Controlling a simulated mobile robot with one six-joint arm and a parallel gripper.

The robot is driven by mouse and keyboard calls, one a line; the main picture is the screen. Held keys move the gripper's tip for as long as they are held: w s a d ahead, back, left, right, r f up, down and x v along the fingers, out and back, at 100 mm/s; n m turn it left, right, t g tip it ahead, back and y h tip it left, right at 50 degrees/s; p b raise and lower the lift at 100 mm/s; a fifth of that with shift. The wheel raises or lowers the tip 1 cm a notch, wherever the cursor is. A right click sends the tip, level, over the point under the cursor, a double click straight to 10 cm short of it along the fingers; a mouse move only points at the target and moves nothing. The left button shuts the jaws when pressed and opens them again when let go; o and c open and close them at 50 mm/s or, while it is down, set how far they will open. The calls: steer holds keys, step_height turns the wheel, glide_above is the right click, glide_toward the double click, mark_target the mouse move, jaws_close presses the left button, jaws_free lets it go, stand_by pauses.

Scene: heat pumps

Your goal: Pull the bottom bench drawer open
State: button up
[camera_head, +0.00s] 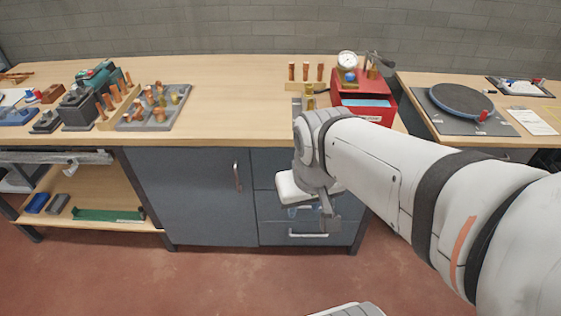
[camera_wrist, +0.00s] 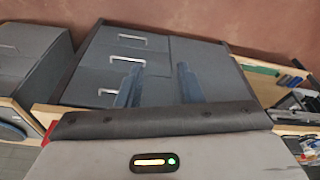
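The bottom bench drawer (camera_head: 300,228) is the lowest grey front at the right end of the bench cabinet, with a pale horizontal bar handle (camera_head: 308,235). It looks shut. In the wrist view, which is turned over, its handle (camera_wrist: 132,37) is the uppermost of the three drawer handles. My gripper (camera_head: 308,213) hangs in front of the drawers, just above the bottom handle in the picture, and partly hides the drawer fronts. In the wrist view its two bluish fingers (camera_wrist: 159,82) stand apart with nothing between them. The handle is apart from the fingers there.
A cabinet door (camera_head: 195,195) with a vertical handle is left of the drawers. The wooden benchtop (camera_head: 235,110) overhangs them, carrying a red box (camera_head: 365,95) and peg blocks. A second bench (camera_head: 480,130) stands right. The red floor (camera_head: 215,280) in front is mostly clear.

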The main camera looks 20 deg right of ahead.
mark_target(309, 235)
steer(key=shift+s, duration=0.1)
steer(key=w+a+f+m+g+y+b, duration=0.25)
steer(key=w+f+m+y+b, duration=0.2)
steer(key=f+m, duration=0.3)
steer(key=w+a+f+m+g+y+b, duration=0.1)
steer(key=w+a+f+m+y+b, duration=0.2)
steer(key=w+f+m+b, duration=0.45)
steer(key=w+d+f+m+t+y+b, duration=0.2)
steer(key=w+f+m+t+y+b, duration=0.15)
steer(key=w+f+m, duration=0.45)
steer(key=w+d+f+m+t+y+b, duration=0.15)
steer(key=w+f+m+b, duration=0.3)
steer(key=f, duration=0.65)
steer(key=w+d+f+m+t+h+b, duration=0.1)
steer(key=w+d+f+m+t+b, duration=0.3)
steer(key=f+m, duration=0.45)
steer(key=w+d+f+m+t+h+b, duration=0.15)
steer(key=d+f+m+t, duration=0.4)
steer(key=f, duration=0.55)
steer(key=s+d+f+m+t+h+b, duration=0.1)
steer(key=d+f+m+h+b, duration=0.25)
steer(key=d+f+m, duration=0.45)
steer(key=d+f+m+t+h+b, duration=0.15)
steer(key=d+f+m+h, duration=0.3)
steer(key=f, duration=0.85)
steer(key=shift+g, duration=0.25)
steer(key=b+x, duration=0.3)
steer(key=x, duration=0.3)
steer(key=shift+w+r, duration=0.1)
steer(key=shift+w, duration=0.35)
